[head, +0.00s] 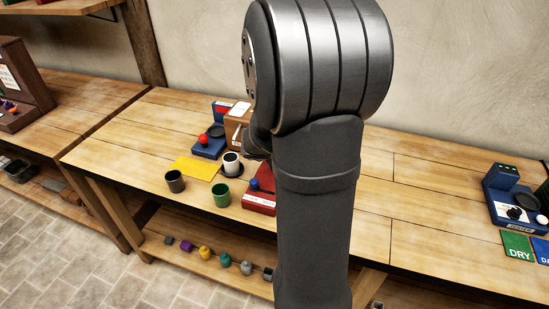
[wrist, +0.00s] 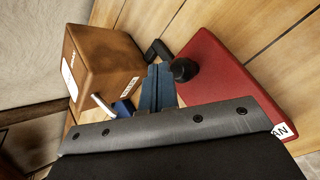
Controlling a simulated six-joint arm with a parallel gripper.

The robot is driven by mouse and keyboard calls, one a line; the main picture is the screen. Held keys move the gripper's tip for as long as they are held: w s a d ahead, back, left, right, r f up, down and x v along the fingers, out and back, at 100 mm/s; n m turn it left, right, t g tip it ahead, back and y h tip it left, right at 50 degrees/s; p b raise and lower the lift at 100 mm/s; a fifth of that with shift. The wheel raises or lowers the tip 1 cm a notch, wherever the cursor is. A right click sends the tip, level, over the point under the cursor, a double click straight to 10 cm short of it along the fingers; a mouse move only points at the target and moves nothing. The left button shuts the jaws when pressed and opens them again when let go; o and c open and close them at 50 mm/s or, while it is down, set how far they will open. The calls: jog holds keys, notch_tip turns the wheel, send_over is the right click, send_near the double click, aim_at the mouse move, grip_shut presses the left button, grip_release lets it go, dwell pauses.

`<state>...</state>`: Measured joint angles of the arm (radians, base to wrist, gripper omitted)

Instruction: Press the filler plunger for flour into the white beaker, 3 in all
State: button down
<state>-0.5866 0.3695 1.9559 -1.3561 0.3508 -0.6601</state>
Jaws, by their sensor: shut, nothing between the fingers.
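The white beaker (head: 231,163) stands upright on the bench in the head view, beside the yellow mat's right edge. I cannot see its contents. A brown box (head: 238,123) with a label stands behind it, partly hidden by my arm; it also shows at the upper left of the wrist view (wrist: 100,65). A white rod (wrist: 103,105) shows below the box. I cannot tell which part is the flour plunger.
A dark cup (head: 175,182) and a green cup (head: 221,195) stand near the beaker. A blue device with a red ball (head: 204,138) is behind the yellow mat (head: 190,168). A blue tester (head: 508,213) is far right. The bench right of my arm is mostly clear.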

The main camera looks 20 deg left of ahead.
jog(key=shift+f, duration=0.15)
jog(key=shift+f, duration=0.3)
jog(key=shift+f, duration=0.9)
dwell(1.2)
jog(key=shift+r, duration=1.35)
jog(key=shift+r, duration=2.5)
